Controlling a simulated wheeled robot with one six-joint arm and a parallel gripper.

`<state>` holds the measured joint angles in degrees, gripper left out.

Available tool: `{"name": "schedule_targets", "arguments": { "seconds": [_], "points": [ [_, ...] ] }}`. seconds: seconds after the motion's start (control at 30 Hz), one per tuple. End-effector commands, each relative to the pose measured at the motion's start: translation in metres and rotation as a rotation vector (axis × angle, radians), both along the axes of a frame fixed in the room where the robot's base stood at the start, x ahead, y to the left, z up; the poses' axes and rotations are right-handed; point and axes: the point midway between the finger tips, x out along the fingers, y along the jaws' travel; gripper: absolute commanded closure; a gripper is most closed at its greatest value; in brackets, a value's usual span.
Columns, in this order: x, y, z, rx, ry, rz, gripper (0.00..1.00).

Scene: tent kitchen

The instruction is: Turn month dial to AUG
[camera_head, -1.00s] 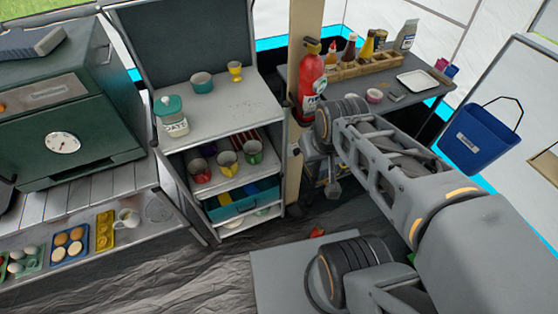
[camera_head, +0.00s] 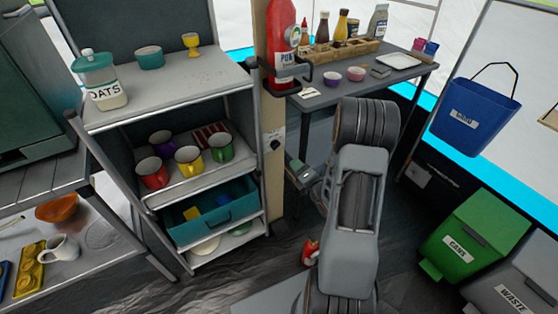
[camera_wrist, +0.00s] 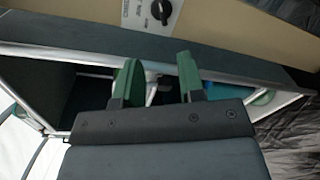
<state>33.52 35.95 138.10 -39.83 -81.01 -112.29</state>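The month dial is a small black knob on a pale plate (camera_head: 277,144), fixed to the beige post (camera_head: 274,100) beside the shelf unit. In the wrist view the dial (camera_wrist: 162,12) sits at the top edge, with small dark lettering around it that is too blurred to read surely. My gripper (camera_wrist: 157,78) has two green fingers, spread apart with nothing held between them. The fingers are below the dial in that view and not touching it. In the head view my gripper (camera_head: 296,166) is low and right of the post, partly hidden by my arm.
The shelf unit (camera_head: 170,95) with mugs stands left of the post. A side table (camera_head: 350,88) with bowls and condiments stands behind my arm. Green and grey bins are at right.

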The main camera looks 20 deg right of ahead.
Motion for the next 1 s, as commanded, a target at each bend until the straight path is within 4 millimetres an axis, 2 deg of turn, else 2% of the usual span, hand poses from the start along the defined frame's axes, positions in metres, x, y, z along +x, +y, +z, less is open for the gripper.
{"name": "schedule_targets", "arguments": {
  "seconds": [0.03, 0.17, 0.27, 0.7, 1.0],
  "points": [
    [-0.003, -0.001, -0.011, -0.016, -0.024, 0.004, 0.64],
    [-0.004, -0.001, -0.016, -0.051, -0.072, 0.014, 0.64],
    [0.005, 0.000, -0.017, -0.061, -0.086, 0.017, 0.64],
    [0.086, 0.009, -0.016, -0.061, -0.086, 0.018, 0.64],
    [0.121, 0.013, -0.016, -0.060, -0.084, 0.015, 0.64]
  ]
}}
